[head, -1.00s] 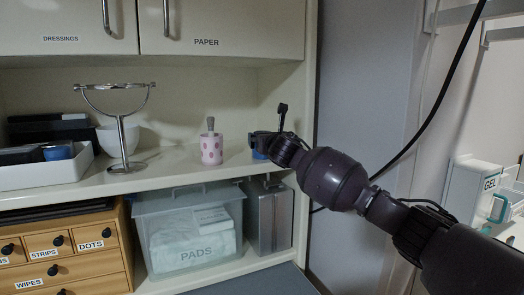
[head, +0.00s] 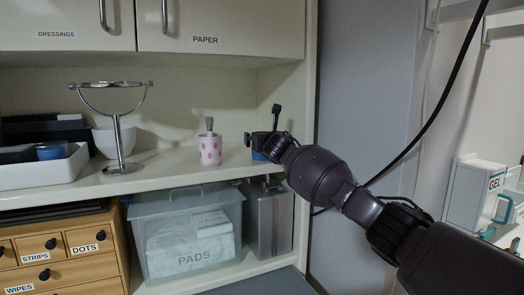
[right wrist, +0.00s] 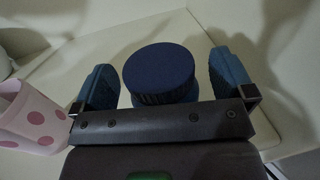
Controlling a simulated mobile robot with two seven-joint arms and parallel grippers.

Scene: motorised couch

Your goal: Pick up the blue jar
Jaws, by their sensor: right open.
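The blue jar, with a round dark-blue lid (right wrist: 160,68), stands on the shelf between my right gripper's two fingers in the right wrist view. Gaps show between the jar and both fingers. In the head view only a small blue part of the jar (head: 258,155) shows; the gripper hides the rest. My right gripper (head: 264,141) is open around the jar near the shelf's right end. Its blue-padded fingers (right wrist: 163,80) are on either side of the lid. My left gripper is not in view.
A mirror-like metal stand (head: 121,145), a white bowl (head: 104,143) and a white tray (head: 68,172) are further left. The shelf's right side wall (head: 311,90) is close by.

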